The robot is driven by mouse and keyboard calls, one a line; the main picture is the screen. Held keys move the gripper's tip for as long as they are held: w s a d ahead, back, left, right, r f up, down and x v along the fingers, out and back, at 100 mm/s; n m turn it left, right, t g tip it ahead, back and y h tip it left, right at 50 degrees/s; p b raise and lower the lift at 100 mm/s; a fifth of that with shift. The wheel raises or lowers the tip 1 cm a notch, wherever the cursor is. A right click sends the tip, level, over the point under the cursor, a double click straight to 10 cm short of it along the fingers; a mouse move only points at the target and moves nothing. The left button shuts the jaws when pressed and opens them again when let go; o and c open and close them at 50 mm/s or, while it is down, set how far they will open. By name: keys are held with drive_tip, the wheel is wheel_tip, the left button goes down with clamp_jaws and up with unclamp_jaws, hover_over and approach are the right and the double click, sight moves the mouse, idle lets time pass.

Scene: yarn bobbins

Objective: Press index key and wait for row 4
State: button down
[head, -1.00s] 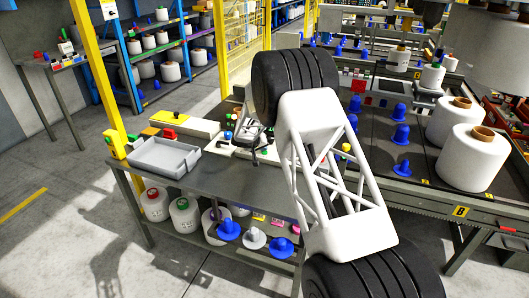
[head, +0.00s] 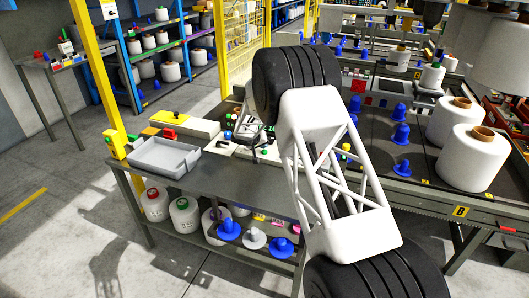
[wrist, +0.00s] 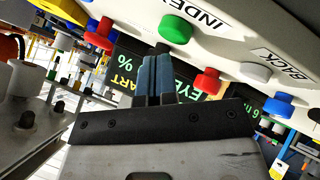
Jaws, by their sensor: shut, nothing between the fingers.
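In the wrist view a green key (wrist: 175,29) stands on a pale panel close to the INDEX label (wrist: 203,13). My gripper (wrist: 162,49) is shut and empty, its fingertips close to the green key; I cannot tell whether they touch it. A dark display (wrist: 125,68) with green characters lies behind the fingers, partly hidden; no row number is readable. In the head view the control panel (head: 222,148) sits on the grey bench, and my arm hides part of it.
Red (wrist: 205,82), white (wrist: 255,71) and blue (wrist: 278,105) keys stand near the green one. A grey tray (head: 164,157) lies left of the panel on the bench (head: 235,184). White bobbins (head: 468,158) and blue cones stand on the right.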

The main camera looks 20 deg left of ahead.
sight(263, 151)
drive_tip(key=shift+r, duration=0.2)
idle(0.3)
drive_tip(key=shift+r, duration=2.45)
idle(1.1)
idle(0.6)
